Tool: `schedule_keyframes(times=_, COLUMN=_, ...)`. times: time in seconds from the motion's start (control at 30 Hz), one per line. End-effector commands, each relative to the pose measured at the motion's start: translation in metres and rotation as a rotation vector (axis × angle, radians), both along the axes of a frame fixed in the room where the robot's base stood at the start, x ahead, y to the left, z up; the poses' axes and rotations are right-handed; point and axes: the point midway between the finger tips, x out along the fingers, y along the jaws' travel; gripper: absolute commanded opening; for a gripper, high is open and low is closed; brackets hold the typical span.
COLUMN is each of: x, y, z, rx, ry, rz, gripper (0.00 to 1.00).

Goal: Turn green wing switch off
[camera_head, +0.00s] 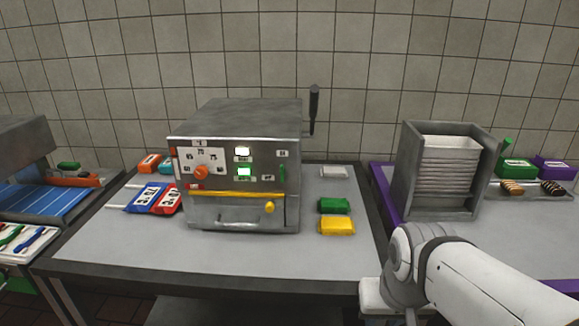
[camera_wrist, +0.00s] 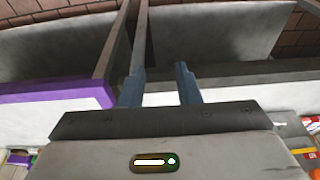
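The green wing switch (camera_head: 282,173) is a small upright green piece on the right of the metal machine's (camera_head: 240,130) front panel, below a small label. Whether it is set to on or off is too small to tell. My gripper (camera_wrist: 159,85) shows two blue-grey fingers in the wrist view, spread apart with nothing between them. In the head view my white arm is at the lower right, well to the right of and nearer than the machine; the fingertips cannot be made out there. The switch is not in the wrist view.
The panel also has an orange knob (camera_head: 201,172), lit indicators and a yellow bar (camera_head: 237,194). Green (camera_head: 334,206) and yellow (camera_head: 337,225) packs lie right of the machine. A grey rack (camera_head: 447,170) stands further right. The grey tabletop (camera_head: 200,265) in front is clear.

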Motion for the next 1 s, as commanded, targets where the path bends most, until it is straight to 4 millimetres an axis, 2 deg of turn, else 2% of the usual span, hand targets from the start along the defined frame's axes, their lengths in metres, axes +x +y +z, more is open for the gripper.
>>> schedule_keyframes(times=0.13, x=0.037, y=0.029, z=-0.005, rx=0.124, ry=-0.116, rz=-0.143, gripper=0.30)
schedule_keyframes(times=0.27, x=0.095, y=0.072, z=0.002, rx=0.389, ry=-0.277, rz=-0.428, gripper=0.30)
schedule_keyframes(times=0.4, x=0.157, y=0.121, z=0.023, rx=0.788, ry=-0.395, rz=-0.798, gripper=0.30)
schedule_keyframes(times=0.6, x=0.220, y=0.169, z=0.058, rx=1.431, ry=-0.392, rz=-1.312, gripper=0.30)
schedule_keyframes(times=0.8, x=0.251, y=0.190, z=0.078, rx=2.032, ry=-0.233, rz=-1.714, gripper=0.30)
schedule_keyframes(times=0.9, x=0.256, y=0.193, z=0.082, rx=2.246, ry=-0.148, rz=-1.833, gripper=0.30)
schedule_keyframes(times=1.0, x=0.258, y=0.193, z=0.084, rx=2.385, ry=-0.085, rz=-1.902, gripper=0.30)
